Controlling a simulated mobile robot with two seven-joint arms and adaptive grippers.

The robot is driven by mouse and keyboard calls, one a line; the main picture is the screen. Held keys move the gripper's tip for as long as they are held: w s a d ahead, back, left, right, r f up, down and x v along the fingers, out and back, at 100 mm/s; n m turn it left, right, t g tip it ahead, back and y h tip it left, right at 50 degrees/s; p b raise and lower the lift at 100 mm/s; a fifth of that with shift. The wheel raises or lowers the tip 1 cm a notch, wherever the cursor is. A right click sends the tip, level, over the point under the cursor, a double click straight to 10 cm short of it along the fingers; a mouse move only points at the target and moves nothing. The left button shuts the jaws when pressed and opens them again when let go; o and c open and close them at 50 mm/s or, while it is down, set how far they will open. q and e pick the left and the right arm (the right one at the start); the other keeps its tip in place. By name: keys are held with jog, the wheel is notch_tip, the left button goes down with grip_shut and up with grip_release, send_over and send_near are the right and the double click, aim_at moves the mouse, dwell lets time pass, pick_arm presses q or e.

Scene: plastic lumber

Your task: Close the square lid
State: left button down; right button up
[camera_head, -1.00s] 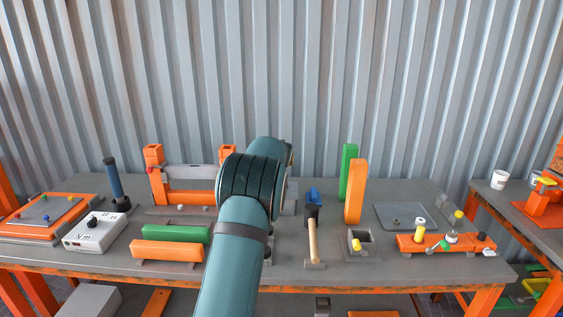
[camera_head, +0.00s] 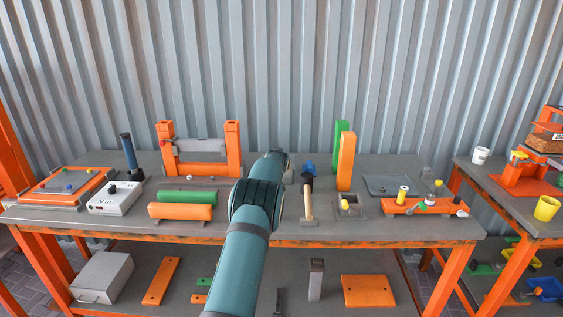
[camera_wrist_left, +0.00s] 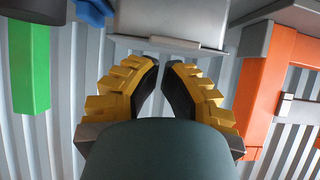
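A grey box-like body (camera_wrist_left: 180,16) is straight ahead of my left gripper in the left wrist view. A thin grey plate with a pale strip (camera_wrist_left: 172,43) lies along its edge and looks like the lid; its angle is hard to tell. My left gripper (camera_wrist_left: 163,62) has its black, yellow-backed fingers drawn in, tips almost meeting, with nothing seen between them. The tips are close to the plate; contact cannot be told. In the head view my left arm covers most of this spot, and the gripper is hidden. My right gripper is not in view.
Right of the arm stand a blue piece (camera_head: 309,167), a mallet (camera_head: 308,205), and upright green (camera_head: 340,140) and orange (camera_head: 347,160) blocks. An orange frame (camera_head: 232,150) stands left. Orange (camera_head: 180,212) and green (camera_head: 187,197) bars lie in front of it on the bench (camera_head: 90,222).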

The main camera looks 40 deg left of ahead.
pick_arm(q)
jog(key=shift+s+d+f+b, duration=0.15)
jog(key=shift+f+b, duration=0.2)
jog(key=shift+f, duration=0.9)
notch_tip(320, 180, up, 4)
jog(key=p, duration=0.1)
jog(key=shift+s+d+f, duration=0.8)
jog(key=shift+s+f, duration=0.2)
jog(key=shift+f, duration=0.05)
jog(key=shift+s+d+f, duration=0.85)
jog(key=shift+s+f, duration=0.15)
jog(key=shift+s+d+f, duration=0.8)
jog(key=shift+s+f, duration=0.2)
jog(key=shift+f, duration=0.05)
jog(key=shift+r, duration=0.1)
